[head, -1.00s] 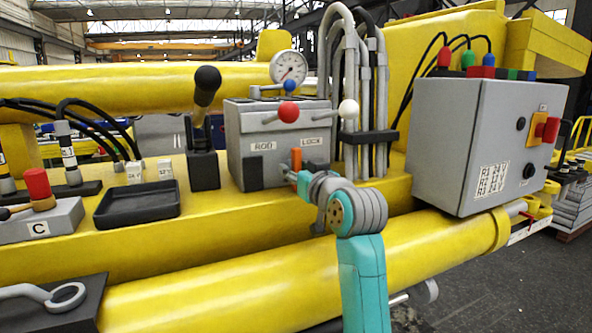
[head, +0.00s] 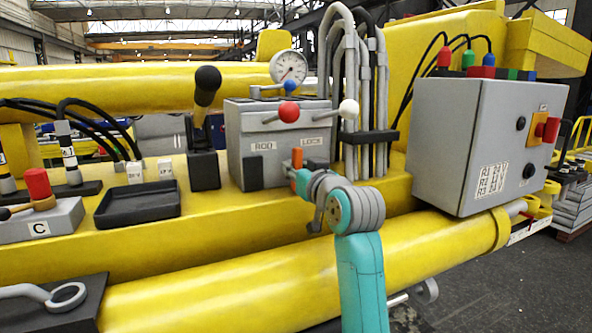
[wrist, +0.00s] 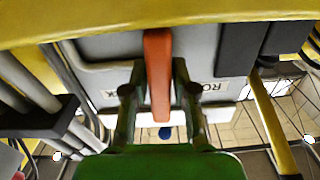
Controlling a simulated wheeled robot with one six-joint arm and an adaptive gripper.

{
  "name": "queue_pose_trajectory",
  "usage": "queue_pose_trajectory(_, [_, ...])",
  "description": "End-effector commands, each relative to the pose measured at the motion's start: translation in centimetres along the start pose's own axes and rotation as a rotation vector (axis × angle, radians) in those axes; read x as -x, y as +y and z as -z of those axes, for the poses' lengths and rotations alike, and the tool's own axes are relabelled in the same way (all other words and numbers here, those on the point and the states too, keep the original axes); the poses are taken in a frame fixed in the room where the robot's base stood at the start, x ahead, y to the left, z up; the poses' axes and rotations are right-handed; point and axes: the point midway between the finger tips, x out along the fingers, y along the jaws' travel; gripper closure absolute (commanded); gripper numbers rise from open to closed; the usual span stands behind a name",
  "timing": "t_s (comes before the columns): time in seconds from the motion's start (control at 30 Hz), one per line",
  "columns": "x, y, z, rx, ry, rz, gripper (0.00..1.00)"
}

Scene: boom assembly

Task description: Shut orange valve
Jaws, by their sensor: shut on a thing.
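The orange valve handle (head: 297,157) is on the front of the grey valve block (head: 243,130), between the ROD and LOCK labels. It points roughly upward in the head view, and its lower part is partly covered by my gripper (head: 300,178). In the wrist view the orange handle (wrist: 158,60) lies between the two fingers of my gripper (wrist: 158,88). The fingers are shut on it, one on each side. Where the handle joins the block is hard to make out.
Red-knobbed (head: 289,112) and white-knobbed (head: 348,109) levers stick out above the handle. Grey hoses (head: 365,90) rise just right of the block. A grey control box (head: 450,150) stands further right. A black tray (head: 137,205) lies to the left.

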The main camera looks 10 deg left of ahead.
Motion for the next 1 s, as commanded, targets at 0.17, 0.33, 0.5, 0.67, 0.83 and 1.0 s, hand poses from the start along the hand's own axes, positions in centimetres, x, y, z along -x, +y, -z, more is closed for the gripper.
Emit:
queue_pose_trajectory(0.17, [-0.02,0.02,-0.04,-0.105,-0.001,0.0,1.0])
queue_pose_trajectory(0.33, [-0.02,0.03,-0.05,-0.252,-0.001,0.0,1.0])
queue_pose_trajectory(0.5, [-0.02,0.05,-0.06,-0.414,-0.001,0.0,1.0])
queue_pose_trajectory(0.67, [-0.02,0.07,-0.07,-0.566,-0.001,0.0,1.0])
queue_pose_trajectory(0.83, [-0.03,0.08,-0.08,-0.728,-0.001,0.0,1.0])
queue_pose_trajectory(1.0, [-0.03,0.1,-0.1,-0.889,-0.001,-0.001,1.0])
